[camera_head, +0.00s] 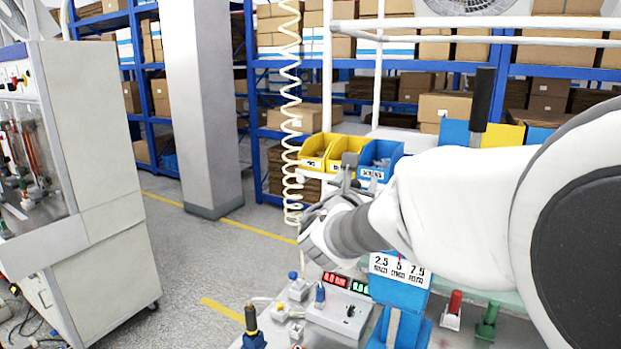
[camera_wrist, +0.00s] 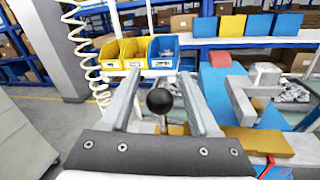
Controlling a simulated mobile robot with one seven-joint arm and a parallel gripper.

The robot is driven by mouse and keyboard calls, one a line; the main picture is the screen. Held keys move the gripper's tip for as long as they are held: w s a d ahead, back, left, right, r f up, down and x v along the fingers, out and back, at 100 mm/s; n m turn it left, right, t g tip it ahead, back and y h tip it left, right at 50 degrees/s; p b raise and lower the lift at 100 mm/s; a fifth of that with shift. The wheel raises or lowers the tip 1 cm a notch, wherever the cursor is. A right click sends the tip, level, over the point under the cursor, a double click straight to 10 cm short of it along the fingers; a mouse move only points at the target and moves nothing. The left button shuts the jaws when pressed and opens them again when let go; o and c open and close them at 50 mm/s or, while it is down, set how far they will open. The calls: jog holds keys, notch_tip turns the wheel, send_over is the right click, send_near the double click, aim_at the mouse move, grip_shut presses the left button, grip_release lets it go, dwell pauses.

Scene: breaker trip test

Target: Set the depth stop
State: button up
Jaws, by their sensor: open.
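A blue fixture (camera_head: 400,292) stands on the bench, with a white scale plate (camera_head: 399,268) marked 2.5, 5 and 7.5 and a small red pointer near its top edge. My arm hides part of the fixture. My gripper (camera_wrist: 159,82) is open, its two grey fingers reaching forward. A black ball knob (camera_wrist: 159,101) on a short stem shows between the fingers, apart from both. My gripper also shows in the head view (camera_head: 347,168), above the bench and left of the scale plate. I cannot tell whether the knob belongs to the depth stop.
A control box (camera_head: 340,308) with red and green displays sits left of the fixture. Red (camera_head: 453,308) and green (camera_head: 488,320) posts stand to its right. Yellow bins (camera_head: 318,150) and a blue bin (camera_head: 379,160) stand behind. A coiled white hose (camera_head: 291,110) hangs at left.

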grip_shut()
dwell(1.4)
